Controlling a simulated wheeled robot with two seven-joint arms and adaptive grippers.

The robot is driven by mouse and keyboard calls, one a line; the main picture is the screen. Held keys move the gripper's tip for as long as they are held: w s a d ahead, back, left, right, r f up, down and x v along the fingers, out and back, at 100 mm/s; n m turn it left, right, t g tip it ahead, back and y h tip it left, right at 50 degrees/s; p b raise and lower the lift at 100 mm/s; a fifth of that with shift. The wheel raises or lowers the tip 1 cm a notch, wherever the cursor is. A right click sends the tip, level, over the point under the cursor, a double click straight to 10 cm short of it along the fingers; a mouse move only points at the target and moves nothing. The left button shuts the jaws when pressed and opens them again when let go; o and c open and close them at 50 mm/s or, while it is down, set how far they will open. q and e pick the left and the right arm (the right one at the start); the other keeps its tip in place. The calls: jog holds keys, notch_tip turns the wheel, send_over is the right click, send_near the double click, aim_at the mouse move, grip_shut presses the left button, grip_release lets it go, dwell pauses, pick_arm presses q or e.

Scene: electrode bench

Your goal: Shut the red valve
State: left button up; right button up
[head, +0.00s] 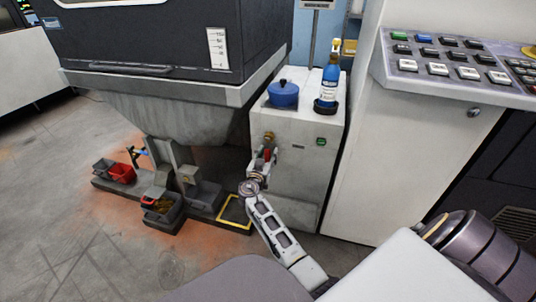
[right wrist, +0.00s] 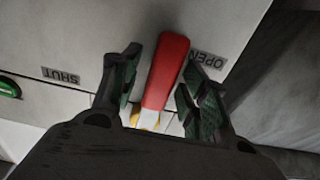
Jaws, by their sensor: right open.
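The red valve handle (head: 267,154) is on the front of a white cabinet, below a brass fitting. In the right wrist view the red handle (right wrist: 166,72) lies between my fingers, with its free end beside the OPEN label (right wrist: 208,61). The SHUT label (right wrist: 61,75) is further left, apart from the handle. My right gripper (right wrist: 166,58) is open, with one finger on each side of the handle. Contact with the fingers cannot be made out. In the head view my right gripper (head: 262,168) is small, close to the cabinet front. My left gripper is not in view.
A blue pot (head: 283,94) and a blue bottle (head: 330,82) stand on the white cabinet (head: 292,190). A green button (head: 320,141) is on its front. A grey hopper and small bins (head: 162,207) are on the left. A button panel (head: 450,65) is on the right.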

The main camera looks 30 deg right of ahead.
grip_shut()
jog(key=shift+d, duration=0.1)
dwell(0.4)
